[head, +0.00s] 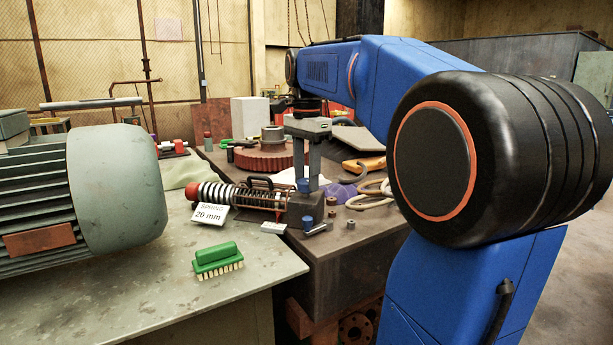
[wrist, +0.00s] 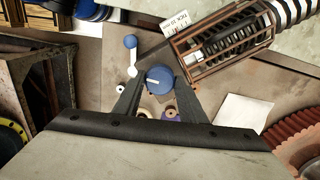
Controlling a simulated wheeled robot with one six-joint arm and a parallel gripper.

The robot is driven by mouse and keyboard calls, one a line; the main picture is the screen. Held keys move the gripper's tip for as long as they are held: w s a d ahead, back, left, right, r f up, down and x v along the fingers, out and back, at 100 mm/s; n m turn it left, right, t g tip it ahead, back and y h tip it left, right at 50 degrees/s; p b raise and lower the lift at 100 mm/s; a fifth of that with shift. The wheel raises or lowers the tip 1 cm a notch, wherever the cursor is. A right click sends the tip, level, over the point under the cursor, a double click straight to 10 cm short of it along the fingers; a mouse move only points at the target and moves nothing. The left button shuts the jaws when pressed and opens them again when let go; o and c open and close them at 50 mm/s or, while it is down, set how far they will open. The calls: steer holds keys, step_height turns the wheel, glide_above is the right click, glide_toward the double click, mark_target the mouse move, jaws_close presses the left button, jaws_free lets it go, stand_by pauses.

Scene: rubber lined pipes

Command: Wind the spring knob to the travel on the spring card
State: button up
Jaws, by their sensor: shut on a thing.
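The spring card (head: 210,214) reads "SPRING 20 mm" and stands in front of the spring unit (head: 228,195), whose coil has a red end. The caged spring unit also shows in the wrist view (wrist: 225,42). The blue spring knob (head: 304,186) sits on a dark block beside the unit. In the wrist view the knob (wrist: 159,79) has a white mark lying nearly crosswise. My gripper (head: 304,180) points down and is shut on the knob, one finger on each side.
A green brush (head: 217,258) lies on the near bench. A large grey motor (head: 110,185) fills the left. A red-brown gear (head: 265,158), loose nuts and rope (head: 372,192) are around the block.

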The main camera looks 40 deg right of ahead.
mark_target(307, 180)
steer(key=m, duration=0.4)
steer(key=shift+m, duration=2.2)
steer(key=o, duration=1.1)
steer(key=shift+c, duration=0.2)
steer(key=shift+r, duration=0.1)
step_height(307, 180, up, 17)
steer(key=shift+s, duration=0.1)
